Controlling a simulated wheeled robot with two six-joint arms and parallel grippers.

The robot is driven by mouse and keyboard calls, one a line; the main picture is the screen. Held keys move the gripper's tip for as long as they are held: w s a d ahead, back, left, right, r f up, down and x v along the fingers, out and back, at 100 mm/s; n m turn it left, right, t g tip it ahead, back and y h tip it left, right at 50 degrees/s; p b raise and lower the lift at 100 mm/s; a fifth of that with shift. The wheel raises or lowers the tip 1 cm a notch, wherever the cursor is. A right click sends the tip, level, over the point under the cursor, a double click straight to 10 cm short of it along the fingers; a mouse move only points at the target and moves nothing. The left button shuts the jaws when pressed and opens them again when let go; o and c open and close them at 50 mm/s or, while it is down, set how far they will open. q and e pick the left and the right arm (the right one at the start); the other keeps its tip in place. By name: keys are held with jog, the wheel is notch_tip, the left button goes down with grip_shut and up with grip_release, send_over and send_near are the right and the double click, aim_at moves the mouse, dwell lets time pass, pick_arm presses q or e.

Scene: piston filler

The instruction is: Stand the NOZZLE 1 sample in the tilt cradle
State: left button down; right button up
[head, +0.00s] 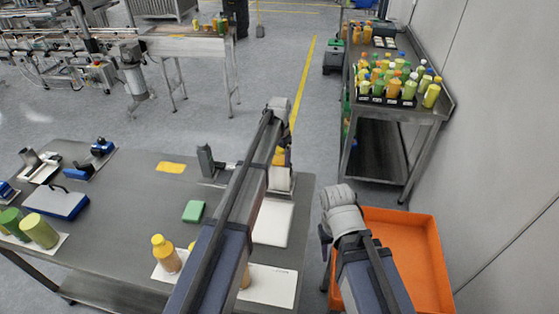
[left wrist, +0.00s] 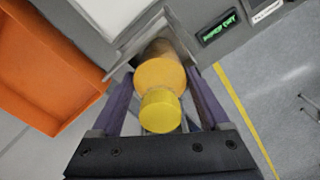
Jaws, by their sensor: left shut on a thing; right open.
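My left gripper (left wrist: 162,88) is shut on an orange bottle with a yellow cap (left wrist: 160,110); no label is readable. The bottle's far end is at a metal holder with angled plates (left wrist: 183,42), perhaps the tilt cradle; I cannot tell whether it rests in it. In the head view the left arm hides most of this, but some of the orange bottle (head: 279,157) shows at the table's right side. My right gripper (head: 325,236) is near the orange bin, open, its fingers barely visible.
A green-lit display (left wrist: 218,28) sits beside the holder. A grey upright (head: 206,161) and green block (head: 194,211) stand left of my arm. Another orange bottle (head: 165,254) stands on a white mat. The orange bin (head: 425,250) is right; a bottle-filled shelf table (head: 425,112) stands behind.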

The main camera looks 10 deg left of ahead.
pick_arm(q)
jog(key=shift+f, duration=0.2)
grip_release()
jog(key=shift+r, duration=0.1)
jog(key=shift+r, duration=0.1)
notch_tip(320, 180, up, 12)
jog(key=p, duration=1.2)
